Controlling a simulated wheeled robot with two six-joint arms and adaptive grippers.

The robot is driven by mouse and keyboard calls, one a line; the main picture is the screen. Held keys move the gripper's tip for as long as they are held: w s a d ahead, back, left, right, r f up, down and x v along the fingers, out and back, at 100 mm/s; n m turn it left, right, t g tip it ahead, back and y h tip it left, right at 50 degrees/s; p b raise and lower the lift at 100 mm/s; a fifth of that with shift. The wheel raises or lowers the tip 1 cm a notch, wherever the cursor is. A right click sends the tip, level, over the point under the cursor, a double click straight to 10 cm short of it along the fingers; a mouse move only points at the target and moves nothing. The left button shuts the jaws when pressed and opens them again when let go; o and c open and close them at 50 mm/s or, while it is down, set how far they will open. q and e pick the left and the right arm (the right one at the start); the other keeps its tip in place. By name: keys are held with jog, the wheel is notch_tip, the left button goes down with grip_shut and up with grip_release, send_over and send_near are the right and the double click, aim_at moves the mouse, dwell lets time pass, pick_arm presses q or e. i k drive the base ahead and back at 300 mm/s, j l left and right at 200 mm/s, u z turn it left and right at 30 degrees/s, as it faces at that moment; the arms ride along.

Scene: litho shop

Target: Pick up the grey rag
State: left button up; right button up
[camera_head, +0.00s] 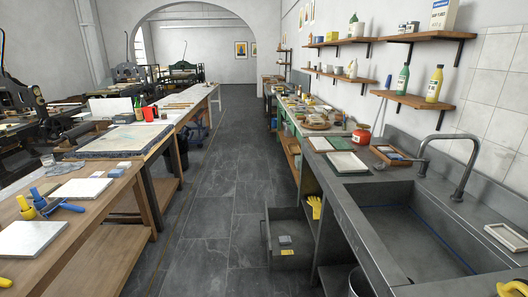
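A grey, crumpled, cloth-like thing (66,168) lies on the left wooden workbench (95,208), behind a white slab. It looks like the grey rag, but it is small in the picture and I cannot be sure.
A white slab (82,188), blue-handled roller (62,206) and yellow roller (26,208) lie near it. Clear grey floor (205,200) runs between the benches. An open drawer (290,258) juts into the aisle below the right counter. A sink (425,235) is at right.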

aim_at(283, 240)
jog(key=i, duration=2.75)
jog(key=i+u, duration=0.15)
